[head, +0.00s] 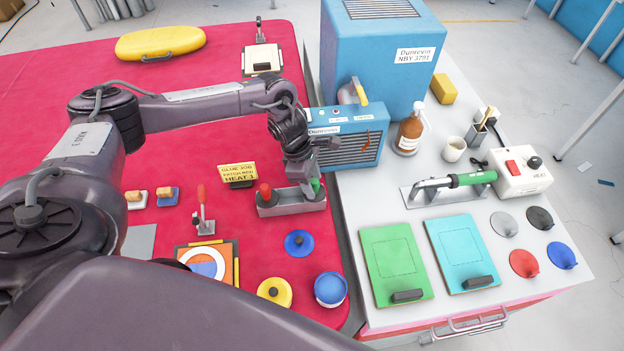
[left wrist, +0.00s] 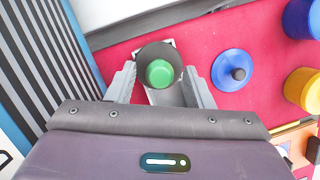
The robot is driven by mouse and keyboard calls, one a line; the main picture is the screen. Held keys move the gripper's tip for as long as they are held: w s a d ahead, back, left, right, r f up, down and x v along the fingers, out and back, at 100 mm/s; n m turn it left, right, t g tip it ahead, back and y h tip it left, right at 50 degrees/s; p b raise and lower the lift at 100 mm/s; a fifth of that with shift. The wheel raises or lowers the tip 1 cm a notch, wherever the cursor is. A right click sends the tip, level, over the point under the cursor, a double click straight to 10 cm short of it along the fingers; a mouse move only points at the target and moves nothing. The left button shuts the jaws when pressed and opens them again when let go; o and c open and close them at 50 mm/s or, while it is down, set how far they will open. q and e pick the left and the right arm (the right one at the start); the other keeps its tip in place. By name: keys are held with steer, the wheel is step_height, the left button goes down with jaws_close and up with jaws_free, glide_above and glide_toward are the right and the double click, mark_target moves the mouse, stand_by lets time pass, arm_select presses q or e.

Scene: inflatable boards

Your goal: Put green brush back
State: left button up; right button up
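The green brush shows as a round green knob (left wrist: 160,73) over a dark round collar in the left wrist view. In the head view its green top (head: 316,186) is at the right end of a grey rack (head: 285,208). I cannot tell whether it is fully seated; its lower part is hidden. My left gripper (head: 306,183) is over that end of the rack. Its fingers (left wrist: 160,85) stand on both sides of the green knob with gaps, so it looks open. A red-topped brush (head: 265,191) stands at the rack's left end. My right gripper is not in view.
A blue heater box (head: 345,135) stands close behind the rack. A yellow sign (head: 237,173) is to its left. A blue lid (head: 299,243), a yellow pot (head: 274,291) and a blue pot (head: 330,289) lie in front. Bare red mat (head: 60,110) is at left.

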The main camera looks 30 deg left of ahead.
arm_select(q)
steer(key=shift+r, duration=0.1)
steer(key=shift+r+p, duration=0.35)
steer(key=shift+p, duration=0.15)
steer(key=shift+r, duration=0.3)
steer(key=b+v, duration=0.3)
steer(key=v, duration=0.8)
steer(key=shift+r, duration=0.2)
steer(key=shift+s+a+f, duration=0.1)
